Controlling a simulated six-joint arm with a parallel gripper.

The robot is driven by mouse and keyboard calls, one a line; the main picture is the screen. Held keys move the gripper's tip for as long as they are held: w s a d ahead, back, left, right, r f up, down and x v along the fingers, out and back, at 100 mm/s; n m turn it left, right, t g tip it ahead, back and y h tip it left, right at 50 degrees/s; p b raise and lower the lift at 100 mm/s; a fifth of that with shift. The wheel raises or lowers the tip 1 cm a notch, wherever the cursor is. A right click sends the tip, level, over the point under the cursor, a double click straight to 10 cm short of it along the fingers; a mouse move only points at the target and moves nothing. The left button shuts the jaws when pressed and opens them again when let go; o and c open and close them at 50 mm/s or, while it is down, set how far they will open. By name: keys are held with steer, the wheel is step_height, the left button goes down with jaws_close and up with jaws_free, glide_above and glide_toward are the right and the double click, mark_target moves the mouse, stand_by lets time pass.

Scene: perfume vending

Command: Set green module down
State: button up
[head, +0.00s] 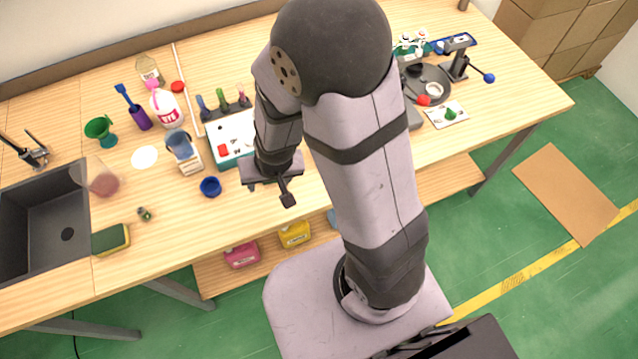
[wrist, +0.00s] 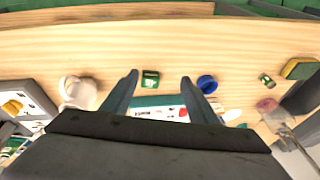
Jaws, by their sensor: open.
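The green module, a small green block with a pale label (wrist: 150,78), shows in the wrist view on the wooden table, just beyond the teal-edged white panel (wrist: 150,101). My gripper (wrist: 160,77) is open. Its two fingers appear on either side of the module in the picture, with visible gaps and no contact that I can see. In the head view my gripper (head: 270,192) hangs over the front part of the table. The module is not clearly visible there, and my arm hides part of the panel (head: 218,142).
A blue ring-shaped cap (head: 210,187) sits left of my gripper in the head view. A clear blue-tinted container (head: 183,150) stands behind it. A white mug (wrist: 77,92) is left of the fingers in the wrist view. The table (head: 170,230) is bare towards its front edge.

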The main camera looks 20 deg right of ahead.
steer(key=s+d+r+n+g+h, duration=0.1)
steer(key=s+d+r+g, duration=0.2)
steer(key=s+d+r, duration=0.5)
steer(key=shift+s+d+r+n, duration=0.15)
steer(key=shift+s+r+n, duration=0.2)
steer(key=shift+s, duration=0.6)
steer(key=shift+o, duration=0.5)
steer(key=shift+s+d, duration=0.15)
steer(key=shift+s, duration=0.05)
